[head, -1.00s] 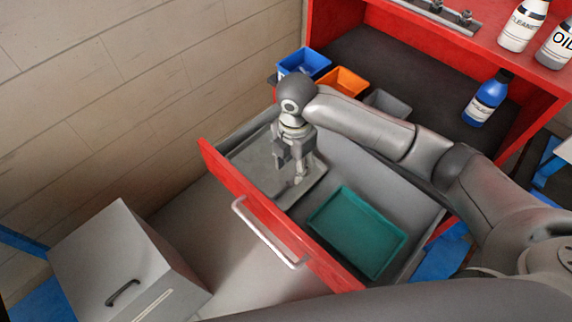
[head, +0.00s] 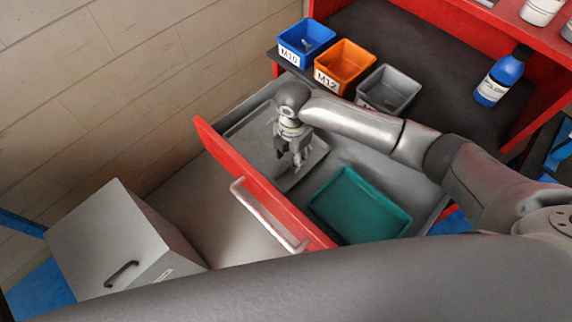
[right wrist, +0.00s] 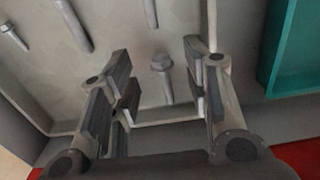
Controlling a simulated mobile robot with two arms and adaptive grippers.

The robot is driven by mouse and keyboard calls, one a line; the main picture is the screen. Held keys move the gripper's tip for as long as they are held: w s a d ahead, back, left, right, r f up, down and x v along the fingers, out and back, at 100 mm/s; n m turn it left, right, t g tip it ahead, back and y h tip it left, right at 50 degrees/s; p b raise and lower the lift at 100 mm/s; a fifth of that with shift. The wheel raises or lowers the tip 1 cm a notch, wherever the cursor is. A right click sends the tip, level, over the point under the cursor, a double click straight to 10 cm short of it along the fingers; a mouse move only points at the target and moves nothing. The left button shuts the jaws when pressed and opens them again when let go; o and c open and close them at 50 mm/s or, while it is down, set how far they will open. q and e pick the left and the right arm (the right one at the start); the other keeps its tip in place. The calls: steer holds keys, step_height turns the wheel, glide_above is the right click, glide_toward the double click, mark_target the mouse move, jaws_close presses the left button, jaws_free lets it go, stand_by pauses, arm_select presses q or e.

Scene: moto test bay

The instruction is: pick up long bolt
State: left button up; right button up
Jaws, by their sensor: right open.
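My right gripper (head: 293,166) is over the grey metal tray (head: 318,152) in the open red-fronted drawer. In the right wrist view its fingers (right wrist: 160,82) are open and apart, with nothing held. A hex-head bolt (right wrist: 162,64) lies on the tray in the gap between the fingers. A bolt with a longer visible shank (right wrist: 74,22) lies at the upper left, cut by the frame edge. A smaller bolt (right wrist: 12,36) lies at the far left. Part of another shank (right wrist: 150,12) shows at the top. Which bolt is longest cannot be told. My left gripper is not in view.
A teal tray (head: 358,203) lies beside the grey tray. The red drawer front (head: 262,190) and its handle are close in front. Blue (head: 308,42), orange (head: 345,66) and grey (head: 389,90) bins stand behind, near a blue bottle (head: 502,78).

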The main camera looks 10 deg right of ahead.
steer(key=shift+s+f, duration=0.1)
steer(key=shift+f, duration=1.15)
jaws_close()
steer(key=shift+r, duration=0.15)
